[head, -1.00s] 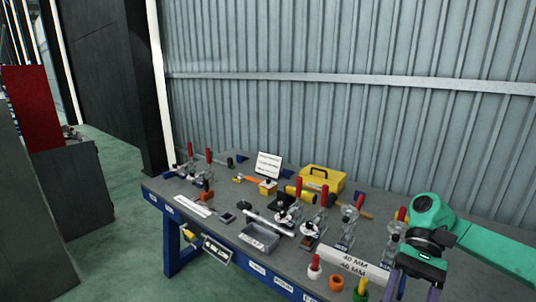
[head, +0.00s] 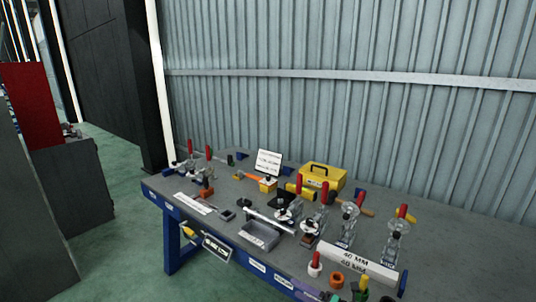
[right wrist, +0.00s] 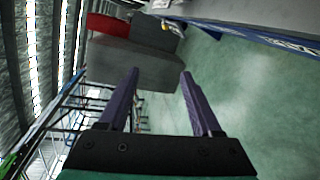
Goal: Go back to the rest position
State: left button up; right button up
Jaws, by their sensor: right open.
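My right gripper (right wrist: 160,72) shows in the right wrist view with its two purple fingers apart and nothing between them. Behind the fingers lie a grey cabinet, a red panel and green floor. My left gripper shows in neither view.
The workbench (head: 440,245) carries several toggle clamps with red handles, a yellow toolbox (head: 322,177), a grey tray (head: 260,235) and a 40 MM label block (head: 355,262). A grey cabinet (head: 72,190) stands at the left. Green floor (head: 120,240) lies between them.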

jog(key=s+d+f+m+g+h, duration=0.1)
jog(key=s+d+f+m+h, duration=0.25)
jog(key=s+f+m, duration=0.35)
jog(key=s+d+f+m+h, duration=0.3)
jog(key=s+d+f+m, duration=0.15)
jog(key=f, duration=0.55)
jog(key=s+d+f+m+g+h, duration=0.1)
jog(key=s+d+f+m+h, duration=0.25)
jog(key=s+f+m, duration=0.35)
jog(key=s+d+f+m+g, duration=0.1)
jog(key=s+f+m+g, duration=0.1)
jog(key=s, duration=0.8)
jog(key=s+d+f+m+g+h, duration=0.1)
jog(key=s+d+f+m+g, duration=0.1)
jog(key=s+f, duration=0.4)
jog(key=s+d+f+m+g+h, duration=0.1)
jog(key=s+f+m+g, duration=0.2)
jog(key=s, duration=1)
notch_tip(320, 180, down, 2)
jog(key=shift+s+d+f+m, duration=0.15)
jog(key=shift+s+m, duration=0.15)
jog(key=shift+m, duration=0.85)
